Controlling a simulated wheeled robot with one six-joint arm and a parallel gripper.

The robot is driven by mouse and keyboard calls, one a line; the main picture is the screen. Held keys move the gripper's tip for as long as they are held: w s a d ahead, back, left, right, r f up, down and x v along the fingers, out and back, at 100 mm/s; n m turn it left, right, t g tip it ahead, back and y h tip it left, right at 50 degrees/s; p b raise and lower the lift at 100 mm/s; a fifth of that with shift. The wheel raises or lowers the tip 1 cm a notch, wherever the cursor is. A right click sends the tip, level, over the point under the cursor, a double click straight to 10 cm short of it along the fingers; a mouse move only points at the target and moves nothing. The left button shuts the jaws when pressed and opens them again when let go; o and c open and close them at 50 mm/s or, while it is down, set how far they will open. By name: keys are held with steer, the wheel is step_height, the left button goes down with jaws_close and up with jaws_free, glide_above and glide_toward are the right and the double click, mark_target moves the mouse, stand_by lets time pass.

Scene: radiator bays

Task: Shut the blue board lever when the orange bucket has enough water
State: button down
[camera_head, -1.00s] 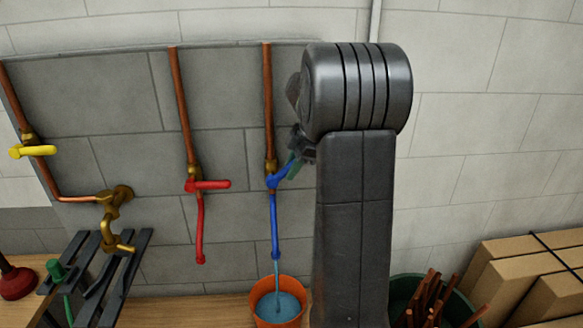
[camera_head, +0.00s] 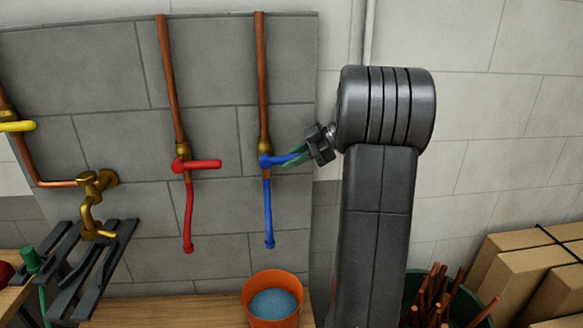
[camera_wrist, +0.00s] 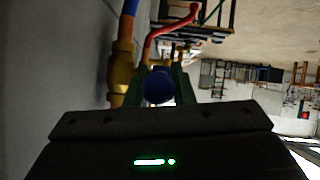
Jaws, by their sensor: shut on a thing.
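The blue lever (camera_head: 285,159) sits on a copper pipe on the grey board and points right, roughly level, across the pipe. My gripper (camera_head: 297,158) is shut on the lever near its outer end. In the wrist view the lever's round blue end (camera_wrist: 158,88) shows between the green fingers. The blue spout (camera_head: 268,215) hangs below the valve with no water stream under it. The orange bucket (camera_head: 252,302) stands on the wooden bench beneath the spout and holds blue water (camera_head: 273,304) below its rim.
A red lever (camera_head: 205,164) on the neighbouring pipe also points right. A yellow lever (camera_head: 18,126) and a brass tap (camera_head: 92,205) are at the left, above a dark slatted rack (camera_head: 85,275). A green tub of sticks (camera_head: 487,310) and cardboard boxes (camera_head: 515,262) are at the lower right.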

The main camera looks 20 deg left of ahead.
steer(key=shift+f+y+b, duration=0.4)
steer(key=shift+b, duration=0.25)
steer(key=c, duration=1.3)
jaws_free()
steer(key=shift+o, duration=0.2)
steer(key=b+v, duration=0.1)
steer(key=v, duration=1.3)
steer(key=shift+w+f, duration=0.2)
steer(key=shift+f, duration=0.05)
